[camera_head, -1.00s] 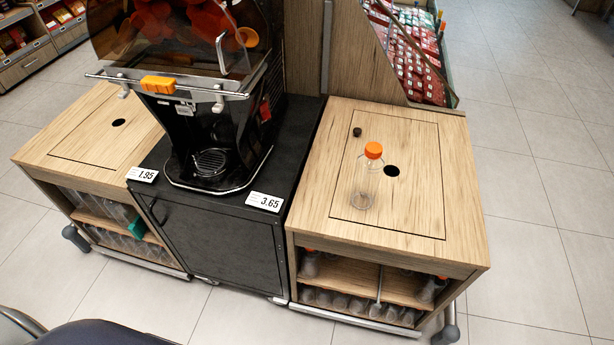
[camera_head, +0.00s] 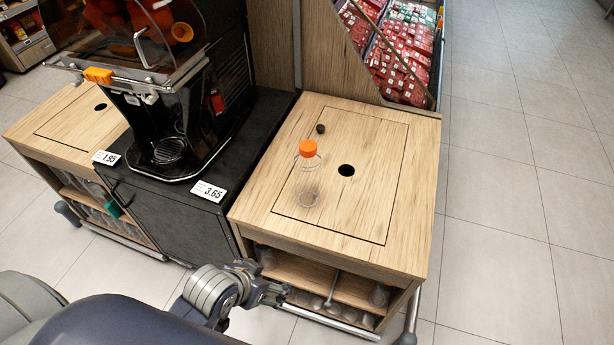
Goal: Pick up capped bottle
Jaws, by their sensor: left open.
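The capped bottle (camera_head: 309,175) is clear with an orange cap. It stands upright on the wooden counter top (camera_head: 375,215) to the right of the juicer, left of a round black hole (camera_head: 346,170). My left gripper (camera_head: 272,288) is at the lower middle of the view, in front of the counter's left front corner and shelf, well below and apart from the bottle. It is open and small in view, and nothing shows between its fingers. My right gripper is not in view.
The black juicer (camera_head: 170,110) stands left of the bottle's counter. Shelves below the counter hold several clear bottles (camera_head: 378,294). Tiled floor on the right is free.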

